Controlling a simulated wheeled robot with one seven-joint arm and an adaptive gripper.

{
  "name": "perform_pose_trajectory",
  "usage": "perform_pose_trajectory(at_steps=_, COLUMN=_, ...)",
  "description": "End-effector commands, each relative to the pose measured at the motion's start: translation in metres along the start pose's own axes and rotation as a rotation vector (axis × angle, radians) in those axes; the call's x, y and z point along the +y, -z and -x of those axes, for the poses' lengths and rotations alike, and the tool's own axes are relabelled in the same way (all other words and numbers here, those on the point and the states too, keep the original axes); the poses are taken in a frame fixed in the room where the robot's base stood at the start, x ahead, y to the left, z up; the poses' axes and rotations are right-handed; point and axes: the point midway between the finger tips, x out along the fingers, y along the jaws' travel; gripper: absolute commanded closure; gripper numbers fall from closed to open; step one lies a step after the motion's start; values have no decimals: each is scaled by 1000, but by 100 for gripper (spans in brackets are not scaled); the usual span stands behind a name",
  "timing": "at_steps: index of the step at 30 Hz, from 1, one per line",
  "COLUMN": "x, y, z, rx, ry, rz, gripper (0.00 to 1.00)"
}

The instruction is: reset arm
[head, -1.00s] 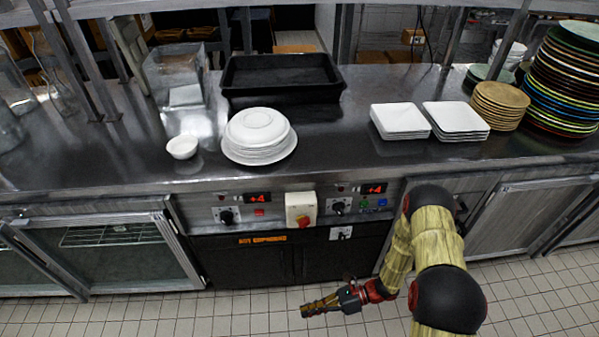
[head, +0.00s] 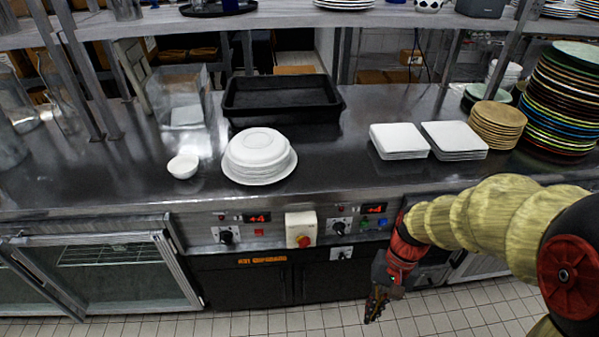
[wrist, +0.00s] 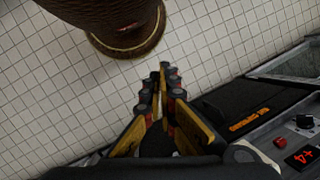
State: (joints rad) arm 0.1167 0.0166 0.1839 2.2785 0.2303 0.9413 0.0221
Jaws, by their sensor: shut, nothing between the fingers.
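My gripper (head: 376,306) hangs low in front of the counter's lower front in the head view, pointing down, clear of the counter. In the wrist view my gripper (wrist: 162,92) has its fingers together over the tiled floor, with nothing between them. My arm comes in from the right edge of the head view, bent down at the wrist. No object touches the gripper.
The steel counter (head: 340,185) holds a white plate stack (head: 258,157), a small bowl (head: 183,166), a black tray (head: 281,97), square plates (head: 455,137) and tall coloured plates (head: 560,100). Control knobs (head: 304,241) line its front. Tiled floor (head: 250,325) is free.

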Motion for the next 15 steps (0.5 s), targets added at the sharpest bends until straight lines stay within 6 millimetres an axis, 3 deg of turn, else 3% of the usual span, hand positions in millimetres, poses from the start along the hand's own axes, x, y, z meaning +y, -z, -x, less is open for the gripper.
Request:
perform_pose_trajectory(at_steps=3, x=7, y=-12, z=34, rx=126, ry=-49, rz=94, gripper=100)
perform_pose_trajectory(at_steps=15, x=16, y=-61, z=129, rx=511, ry=-145, rz=275, gripper=100)
